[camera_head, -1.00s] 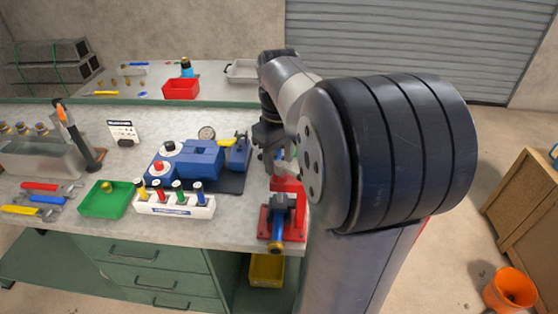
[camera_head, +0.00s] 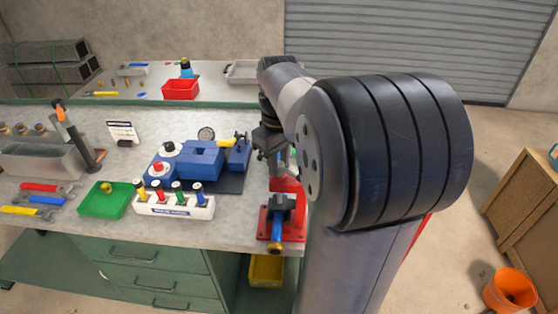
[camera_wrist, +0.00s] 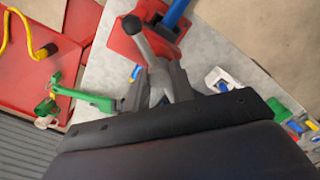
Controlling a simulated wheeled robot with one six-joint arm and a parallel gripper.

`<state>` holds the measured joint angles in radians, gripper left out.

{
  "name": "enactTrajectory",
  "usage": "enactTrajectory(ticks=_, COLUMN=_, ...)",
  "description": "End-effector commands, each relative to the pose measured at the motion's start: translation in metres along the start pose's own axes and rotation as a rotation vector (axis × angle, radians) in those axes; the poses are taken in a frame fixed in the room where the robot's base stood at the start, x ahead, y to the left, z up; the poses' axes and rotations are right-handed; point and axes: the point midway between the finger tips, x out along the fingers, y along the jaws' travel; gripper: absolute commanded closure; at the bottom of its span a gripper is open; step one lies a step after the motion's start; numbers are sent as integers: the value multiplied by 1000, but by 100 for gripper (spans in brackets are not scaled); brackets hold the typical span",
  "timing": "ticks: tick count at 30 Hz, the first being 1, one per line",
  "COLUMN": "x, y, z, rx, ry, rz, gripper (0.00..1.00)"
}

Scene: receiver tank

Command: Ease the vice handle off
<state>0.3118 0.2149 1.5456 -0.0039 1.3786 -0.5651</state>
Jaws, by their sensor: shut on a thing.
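The red vice (camera_head: 293,228) stands at the right front edge of the bench, with a blue bar (camera_head: 277,231) sticking out to the front. It also shows at the top of the wrist view (camera_wrist: 125,42). A grey, round-ended bar (camera_wrist: 140,38), which looks like the vice handle, runs from over the vice down between my fingers. My gripper (camera_wrist: 160,82) is shut on this bar. In the head view my gripper (camera_head: 272,160) is behind the vice, partly hidden by my arm. Whether the handle is still seated on the vice cannot be told.
A green lever (camera_wrist: 85,97) on red equipment is left of my fingers in the wrist view, with a yellow hose (camera_wrist: 25,30) beyond. A blue block fixture (camera_head: 200,160) and a white rack (camera_head: 173,207) of colored pieces stand left of the vice. An orange bucket (camera_head: 510,290) is on the floor.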

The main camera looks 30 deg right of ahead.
Motion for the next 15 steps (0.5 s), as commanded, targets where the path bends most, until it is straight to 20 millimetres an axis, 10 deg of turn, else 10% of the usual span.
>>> enactTrajectory(ticks=15, x=-2, y=0, z=0, rx=177, ry=-2, rz=-1, gripper=100)
